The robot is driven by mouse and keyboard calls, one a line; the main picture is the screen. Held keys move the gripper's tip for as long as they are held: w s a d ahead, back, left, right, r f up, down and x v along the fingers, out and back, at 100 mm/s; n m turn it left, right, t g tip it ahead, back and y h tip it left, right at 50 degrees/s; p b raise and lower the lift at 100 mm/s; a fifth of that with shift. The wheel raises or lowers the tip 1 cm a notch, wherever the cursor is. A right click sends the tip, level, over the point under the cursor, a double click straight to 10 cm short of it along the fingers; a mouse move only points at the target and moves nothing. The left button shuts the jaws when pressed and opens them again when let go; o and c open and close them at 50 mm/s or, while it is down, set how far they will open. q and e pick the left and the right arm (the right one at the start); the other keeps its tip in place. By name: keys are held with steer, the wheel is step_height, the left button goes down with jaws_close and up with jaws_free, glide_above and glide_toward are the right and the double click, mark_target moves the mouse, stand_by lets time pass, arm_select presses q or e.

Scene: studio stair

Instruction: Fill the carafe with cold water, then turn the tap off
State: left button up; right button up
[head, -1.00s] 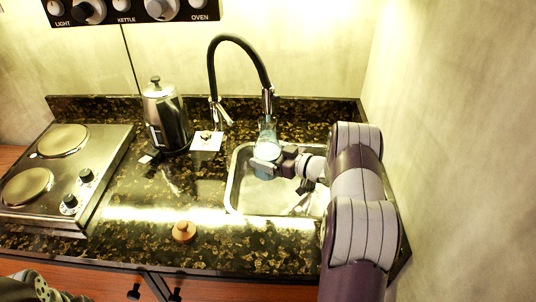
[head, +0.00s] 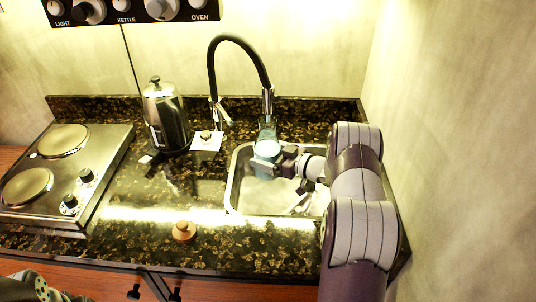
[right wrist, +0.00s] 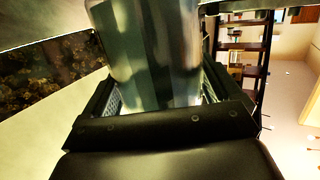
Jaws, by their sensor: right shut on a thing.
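The clear bluish carafe (head: 266,131) is over the back of the sink, directly below the tap's chrome spout (head: 267,101). A pale blue round area shows low in it; I cannot tell the water level. My right gripper (head: 276,158) is shut on the carafe from the right. In the right wrist view the carafe (right wrist: 150,55) fills the space between the fingers, shiny and greenish. The tap (head: 238,40) has a black arched hose and a chrome lever (head: 222,114) at its left foot. Whether water runs is too small to tell. My left gripper is not in view.
The steel sink (head: 236,178) lies under the carafe. A steel kettle (head: 166,118) and a white card (head: 205,143) stand left of the tap. A wooden knob-like piece (head: 184,232) lies on the front counter. A hob (head: 70,165) is at left; a wall (head: 450,130) bounds the right.

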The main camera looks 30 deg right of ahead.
steer(key=shift+r, duration=0.15)
steer(key=s+p, duration=0.2)
steer(key=s, duration=0.4)
steer(key=shift+s+p, duration=0.4)
stand_by(0.5)
